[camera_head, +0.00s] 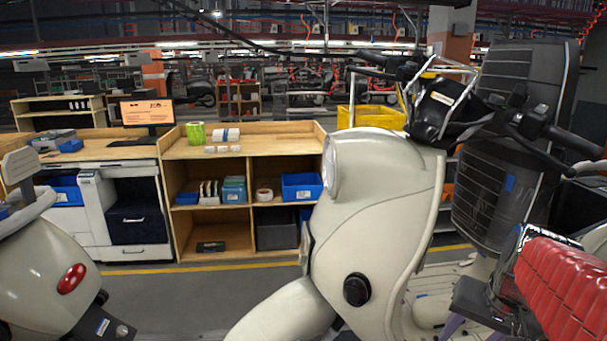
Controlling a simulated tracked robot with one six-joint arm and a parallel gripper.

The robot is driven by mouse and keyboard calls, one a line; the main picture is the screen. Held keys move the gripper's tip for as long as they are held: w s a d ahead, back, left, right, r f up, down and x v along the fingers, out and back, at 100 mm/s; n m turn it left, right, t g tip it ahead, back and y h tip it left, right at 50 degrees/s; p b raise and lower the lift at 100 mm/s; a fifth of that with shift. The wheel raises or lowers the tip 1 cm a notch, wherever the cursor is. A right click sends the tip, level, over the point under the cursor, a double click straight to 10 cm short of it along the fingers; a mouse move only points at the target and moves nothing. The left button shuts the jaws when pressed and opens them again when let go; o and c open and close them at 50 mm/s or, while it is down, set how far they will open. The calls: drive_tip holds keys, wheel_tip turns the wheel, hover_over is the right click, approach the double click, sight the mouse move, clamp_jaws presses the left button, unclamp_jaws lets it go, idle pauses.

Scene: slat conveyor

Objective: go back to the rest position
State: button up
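My gripper cannot be made out in the head view, and no part of my arm shows clearly. A large cream scooter (375,190) stands close in front, its round headlight facing left. A red quilted, seat-like part (565,290) juts in at the lower right, with dark parts and purple pieces below it. I cannot tell what those dark and purple pieces belong to.
Another cream scooter (45,275) with a red tail light stands at the left. Behind are a wooden shelf unit (245,150) with blue bins, a white cabinet (100,210), a monitor (146,112) and a yellow crate (372,117). Grey floor shows between the scooters.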

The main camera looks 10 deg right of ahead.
drive_tip(key=s+a+n+t, duration=0.1)
drive_tip(key=s+a+n, duration=0.2)
drive_tip(key=a, duration=0.6)
drive_tip(key=s+a+n, duration=0.4)
drive_tip(key=a, duration=0.5)
drive_tip(key=shift+s+a+t, duration=0.15)
drive_tip(key=shift+a+t, duration=0.15)
drive_tip(key=shift+t, duration=0.1)
